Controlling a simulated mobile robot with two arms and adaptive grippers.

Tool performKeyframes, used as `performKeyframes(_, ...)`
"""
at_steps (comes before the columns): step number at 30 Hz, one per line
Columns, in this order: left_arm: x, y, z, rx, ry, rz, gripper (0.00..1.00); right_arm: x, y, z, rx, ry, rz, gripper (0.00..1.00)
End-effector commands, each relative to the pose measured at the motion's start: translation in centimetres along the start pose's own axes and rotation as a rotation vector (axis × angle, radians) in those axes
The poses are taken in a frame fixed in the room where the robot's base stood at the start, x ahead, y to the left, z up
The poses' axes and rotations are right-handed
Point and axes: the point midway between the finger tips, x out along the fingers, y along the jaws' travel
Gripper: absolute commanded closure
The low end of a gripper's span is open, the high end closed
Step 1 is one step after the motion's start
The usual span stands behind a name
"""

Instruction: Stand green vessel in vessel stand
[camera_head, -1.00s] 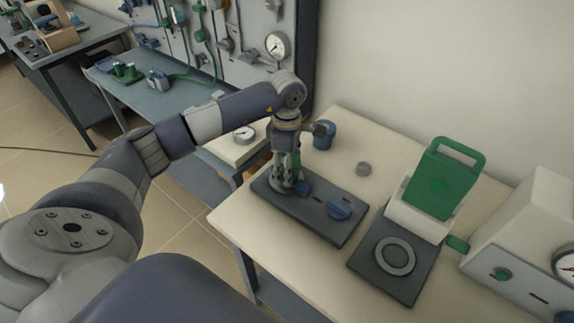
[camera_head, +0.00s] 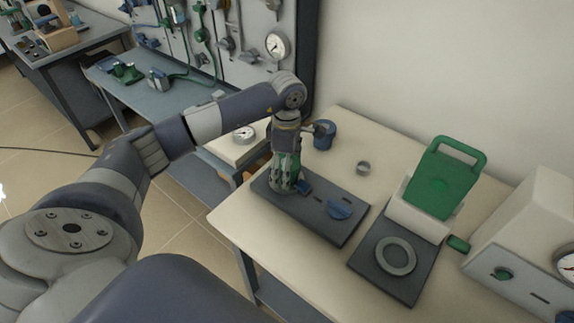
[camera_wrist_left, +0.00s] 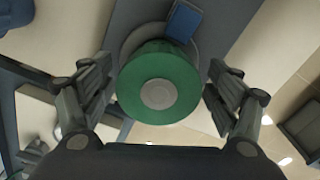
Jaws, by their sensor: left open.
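The green vessel (camera_wrist_left: 135,88) is a round green body with a pale grey disc at its centre in the left wrist view. It appears to stand on a grey round seat at one end of a dark base plate (camera_head: 325,222), which carries a blue knob and a small blue block. My left gripper (camera_wrist_left: 160,70) is open, with one finger on each side of the vessel and gaps visible beside it. In the head view the gripper (camera_head: 286,178) partly hides the vessel. Whether the vessel sits fully down is hidden. My right gripper is not in view.
Right of the base is a dark plate with a grey ring (camera_head: 396,256) and an upright green handled panel (camera_head: 441,180). A blue cup-like object (camera_head: 324,135) and a small grey ring (camera_head: 363,168) are behind. A white instrument box (camera_head: 525,240) is at the right.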

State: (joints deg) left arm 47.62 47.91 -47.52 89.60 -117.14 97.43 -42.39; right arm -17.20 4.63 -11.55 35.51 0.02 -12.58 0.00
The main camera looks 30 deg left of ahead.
Motion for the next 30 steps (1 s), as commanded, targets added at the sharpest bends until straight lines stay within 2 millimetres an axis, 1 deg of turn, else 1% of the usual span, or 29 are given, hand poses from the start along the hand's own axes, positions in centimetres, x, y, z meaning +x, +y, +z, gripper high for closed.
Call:
performKeyframes(1, -0.2, 0.0, 0.0, 0.0, -0.001, 0.001, 0.18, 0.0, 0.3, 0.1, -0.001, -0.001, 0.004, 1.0)
performKeyframes(5, -1.6, 0.1, 0.0, 0.0, -0.002, 0.004, 0.18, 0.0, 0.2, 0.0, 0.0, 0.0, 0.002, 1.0)
performKeyframes(15, -8.7, 0.2, 0.1, 0.0, -0.003, 0.008, 0.18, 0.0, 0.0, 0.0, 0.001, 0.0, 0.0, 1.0)
performKeyframes(18, -10.3, 0.1, 0.0, -0.001, -0.003, 0.007, 0.18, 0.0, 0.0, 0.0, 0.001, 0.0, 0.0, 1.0)
performKeyframes(21, -11.4, 0.1, 0.0, 0.0, -0.003, 0.005, 0.18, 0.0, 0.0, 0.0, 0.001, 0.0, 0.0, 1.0)
performKeyframes(24, -12.0, 0.1, 0.0, -0.001, -0.002, 0.004, 0.18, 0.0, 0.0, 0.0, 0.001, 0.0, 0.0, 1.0)
performKeyframes(30, -12.2, 0.1, 0.0, 0.0, -0.002, 0.003, 0.18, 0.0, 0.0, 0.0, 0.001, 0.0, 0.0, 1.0)
